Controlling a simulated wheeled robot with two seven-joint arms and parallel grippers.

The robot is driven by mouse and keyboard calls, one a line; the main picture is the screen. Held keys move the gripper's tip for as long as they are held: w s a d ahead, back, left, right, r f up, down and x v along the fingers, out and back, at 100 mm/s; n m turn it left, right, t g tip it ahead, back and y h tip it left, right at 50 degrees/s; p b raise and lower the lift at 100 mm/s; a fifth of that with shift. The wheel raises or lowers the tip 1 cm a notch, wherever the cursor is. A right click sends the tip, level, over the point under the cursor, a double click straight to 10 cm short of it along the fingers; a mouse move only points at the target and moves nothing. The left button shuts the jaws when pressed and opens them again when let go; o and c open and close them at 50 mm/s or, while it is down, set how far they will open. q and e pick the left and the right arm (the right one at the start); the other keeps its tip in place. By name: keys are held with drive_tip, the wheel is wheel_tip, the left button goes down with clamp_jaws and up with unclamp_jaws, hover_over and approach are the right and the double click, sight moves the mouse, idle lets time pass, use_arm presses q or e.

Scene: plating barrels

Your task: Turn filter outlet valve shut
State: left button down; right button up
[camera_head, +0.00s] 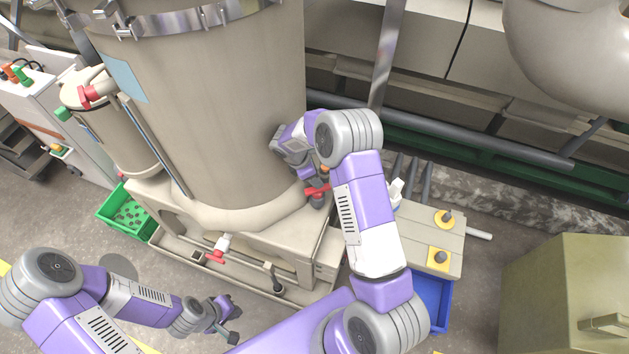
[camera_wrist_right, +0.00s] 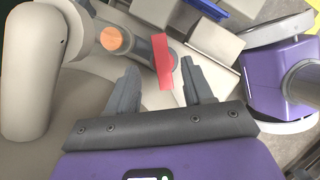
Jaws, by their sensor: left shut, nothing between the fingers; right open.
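A valve with a flat red handle (camera_head: 317,190) sits low on the right side of the big beige filter tank (camera_head: 225,110). In the right wrist view the red handle (camera_wrist_right: 162,60) stands on a grey stem beside a beige pipe with an orange-brown end. My right gripper (camera_wrist_right: 160,75) is open, with a finger on either side of the handle in that view; I cannot tell whether either touches it. In the head view my right arm partly hides this gripper. My left gripper (camera_head: 228,320) is shut and empty, low in front of the tank's base.
Another red-handled valve (camera_head: 215,257) is at the front of the base. A smaller vessel (camera_head: 115,130) with a red handle stands left. A green bin (camera_head: 128,212), a blue bin (camera_head: 432,300) and an olive cabinet (camera_head: 570,295) stand around.

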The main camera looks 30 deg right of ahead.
drive_tip(key=shift+r+p, duration=0.35)
drive_tip(key=shift+r, duration=1.55)
